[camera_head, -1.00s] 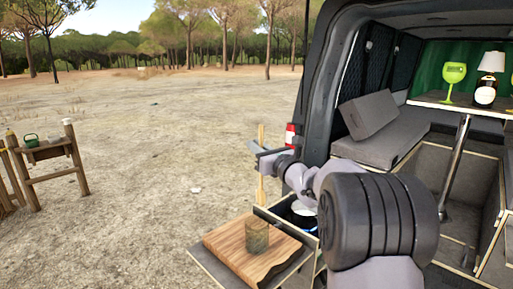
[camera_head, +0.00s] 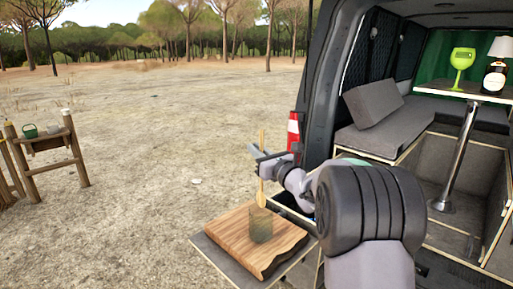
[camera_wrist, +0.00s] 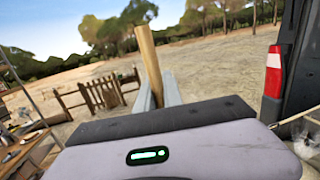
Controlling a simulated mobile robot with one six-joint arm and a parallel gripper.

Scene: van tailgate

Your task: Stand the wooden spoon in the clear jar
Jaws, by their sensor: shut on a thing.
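The wooden spoon (camera_head: 261,190) is upright in my gripper (camera_head: 256,152), which is shut on its handle. In the head view the spoon's bowl end points down, at the height of the jar's rim in the picture. The clear jar (camera_head: 261,226) stands upright on a wooden board. The spoon's lower end appears just above or behind the jar; I cannot tell which. In the wrist view the handle (camera_wrist: 149,62) rises between the fingers (camera_wrist: 158,95), leaning a little, and its lower part is hidden behind my gripper body.
The wooden board (camera_head: 228,228) lies on a pull-out shelf (camera_head: 215,250) at the van's tailgate. The van's rear pillar and red tail light (camera_head: 293,130) stand close to the right of my gripper. Open ground lies to the left, with a wooden stand (camera_head: 48,160) farther off.

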